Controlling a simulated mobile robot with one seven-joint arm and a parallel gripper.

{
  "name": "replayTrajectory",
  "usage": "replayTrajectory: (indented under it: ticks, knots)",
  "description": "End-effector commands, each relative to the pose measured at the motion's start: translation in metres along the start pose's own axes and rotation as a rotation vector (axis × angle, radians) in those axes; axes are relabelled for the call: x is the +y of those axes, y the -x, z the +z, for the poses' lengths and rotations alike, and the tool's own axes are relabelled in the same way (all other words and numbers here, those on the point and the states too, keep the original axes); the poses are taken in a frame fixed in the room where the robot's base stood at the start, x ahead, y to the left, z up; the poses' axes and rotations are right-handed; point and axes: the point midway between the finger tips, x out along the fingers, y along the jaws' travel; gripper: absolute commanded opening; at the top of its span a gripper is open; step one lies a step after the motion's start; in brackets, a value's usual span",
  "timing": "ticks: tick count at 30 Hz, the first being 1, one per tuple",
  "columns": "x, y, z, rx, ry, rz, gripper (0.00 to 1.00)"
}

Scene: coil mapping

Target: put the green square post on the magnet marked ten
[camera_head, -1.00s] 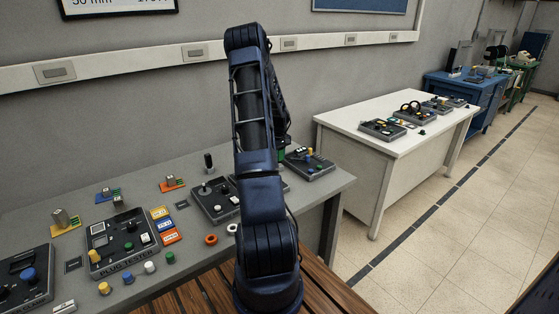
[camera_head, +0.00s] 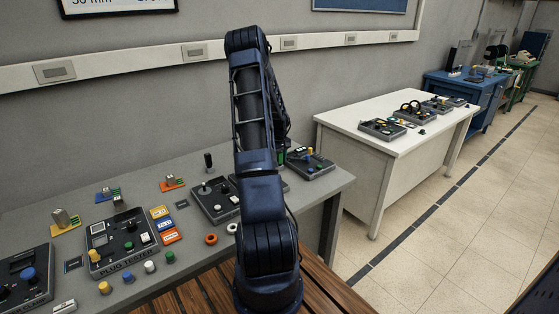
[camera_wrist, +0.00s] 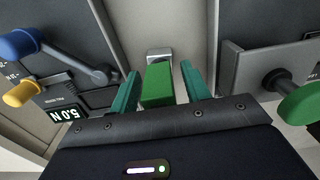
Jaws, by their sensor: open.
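The green square post (camera_wrist: 158,86) shows in the wrist view between the two teal fingers of my gripper (camera_wrist: 159,88). The fingers are open, with a gap on each side of the post. A small silver block (camera_wrist: 159,55) shows just beyond the post's far end; I cannot tell whether they touch. No mark of ten is readable in any view. In the head view my arm covers most of the spot where my gripper works, and only a bit of green shows beside it.
In the wrist view a panel with a blue knob (camera_wrist: 20,44), a yellow knob (camera_wrist: 22,93) and a 5.0 N display (camera_wrist: 66,116) is at left. A grey plate with a green knob (camera_wrist: 300,103) is at right. A grey bench (camera_head: 330,181) holds several devices.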

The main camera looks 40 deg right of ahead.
Motion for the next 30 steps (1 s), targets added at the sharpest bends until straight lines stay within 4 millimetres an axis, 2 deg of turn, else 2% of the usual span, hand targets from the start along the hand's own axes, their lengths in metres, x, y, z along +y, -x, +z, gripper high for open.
replayTrajectory:
  ticks: [5, 18, 26, 30]
  knots:
    - [0.0, 0.02, -0.001, 0.004, 0.001, 0.002, 0.47]
    - [0.0, 0.1, -0.001, 0.003, 0.001, 0.002, 0.47]
    - [-0.001, 0.121, -0.001, 0.003, 0.0, 0.001, 0.47]
    - [-0.017, 0.139, -0.001, 0.017, 0.0, -0.001, 0.47]
